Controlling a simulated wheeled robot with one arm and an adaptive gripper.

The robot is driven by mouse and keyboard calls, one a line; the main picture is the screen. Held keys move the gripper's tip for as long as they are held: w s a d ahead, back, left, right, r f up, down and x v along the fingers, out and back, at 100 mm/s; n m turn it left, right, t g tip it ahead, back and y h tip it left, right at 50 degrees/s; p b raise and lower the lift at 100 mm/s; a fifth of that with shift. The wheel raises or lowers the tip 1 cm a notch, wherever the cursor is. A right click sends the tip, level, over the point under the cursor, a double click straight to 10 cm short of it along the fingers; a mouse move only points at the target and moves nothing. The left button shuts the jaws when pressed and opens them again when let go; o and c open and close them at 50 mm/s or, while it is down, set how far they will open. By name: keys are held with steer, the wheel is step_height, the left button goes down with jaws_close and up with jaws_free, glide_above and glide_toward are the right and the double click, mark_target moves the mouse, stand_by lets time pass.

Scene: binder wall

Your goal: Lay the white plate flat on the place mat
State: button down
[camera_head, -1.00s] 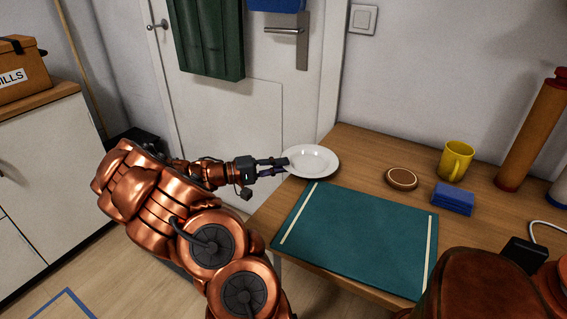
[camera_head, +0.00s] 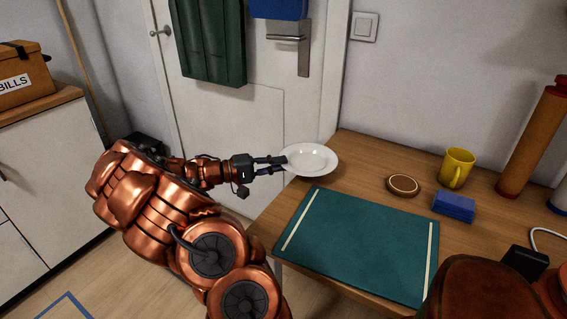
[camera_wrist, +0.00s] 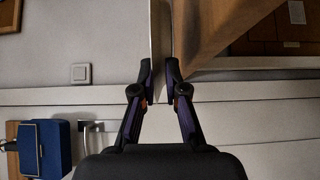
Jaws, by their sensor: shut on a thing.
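The white plate (camera_head: 311,159) is held by its left rim in my gripper (camera_head: 281,165), at the table's far left corner. In the head view it looks roughly level; I cannot tell whether it touches the table. In the wrist view the plate (camera_wrist: 160,50) shows edge-on between the fingertips (camera_wrist: 160,78), which are shut on it. The teal place mat (camera_head: 358,245) lies flat on the table in front of the plate, with a pale stripe along each side. Nothing lies on the mat.
An orange cylinder (camera_head: 530,140) and a dark box (camera_head: 524,260) are farther right.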

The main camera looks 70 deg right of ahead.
steer(key=w+a+r, duration=0.2)
steer(key=w+a, duration=0.1)
steer(key=w, duration=0.2)
steer(key=w+a+r+p, duration=0.1)
steer(key=w+a+r, duration=0.1)
steer(key=w+a, duration=0.2)
steer(key=shift+w+r+p, duration=0.3)
steer(key=shift+w+r, duration=0.05)
steer(key=shift+w, duration=0.6)
steer(key=shift+a, duration=0.1)
steer(key=shift+r, duration=0.1)
